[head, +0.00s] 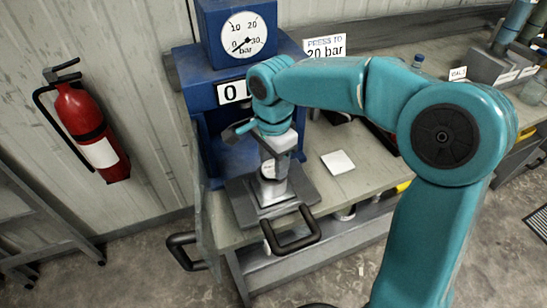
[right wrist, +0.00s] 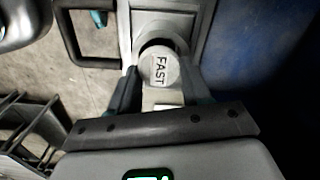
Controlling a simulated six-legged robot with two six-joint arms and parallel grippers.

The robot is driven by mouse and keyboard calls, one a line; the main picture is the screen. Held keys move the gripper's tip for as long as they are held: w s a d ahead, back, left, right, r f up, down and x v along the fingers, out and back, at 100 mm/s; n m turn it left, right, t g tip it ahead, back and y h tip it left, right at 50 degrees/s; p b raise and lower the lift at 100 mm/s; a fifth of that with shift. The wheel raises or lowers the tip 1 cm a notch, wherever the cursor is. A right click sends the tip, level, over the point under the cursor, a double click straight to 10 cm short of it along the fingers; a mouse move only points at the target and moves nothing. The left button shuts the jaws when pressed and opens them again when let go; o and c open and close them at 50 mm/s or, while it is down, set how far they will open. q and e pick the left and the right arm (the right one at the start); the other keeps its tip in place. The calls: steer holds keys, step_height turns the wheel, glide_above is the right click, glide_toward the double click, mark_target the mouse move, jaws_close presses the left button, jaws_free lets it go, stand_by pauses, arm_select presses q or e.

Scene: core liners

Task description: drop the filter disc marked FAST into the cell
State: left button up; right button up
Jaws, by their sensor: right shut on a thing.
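The filter disc marked FAST (right wrist: 158,69) is pale and round, and its label faces the right wrist camera. It also shows as a small pale face in the head view (head: 267,169). My right gripper (head: 275,165) is shut on the disc, with a dark finger at each side in the right wrist view (right wrist: 160,88). My left gripper is not in view.
The blue press (head: 222,100) with a gauge stands close behind the cell. The grey plate (head: 240,205) has a black handle (head: 293,243) at its front. A white square (head: 338,162) lies on the bench to the right. A red extinguisher (head: 90,125) hangs at left.

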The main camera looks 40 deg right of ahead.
mark_target(272, 164)
steer(key=shift+w+f, duration=0.1)
steer(key=shift+f, duration=0.1)
steer(key=o, duration=1.1)
step_height(272, 164, up, 16)
steer(key=p, duration=0.1)
steer(key=shift+r+p, duration=0.15)
steer(key=shift+p, duration=0.15)
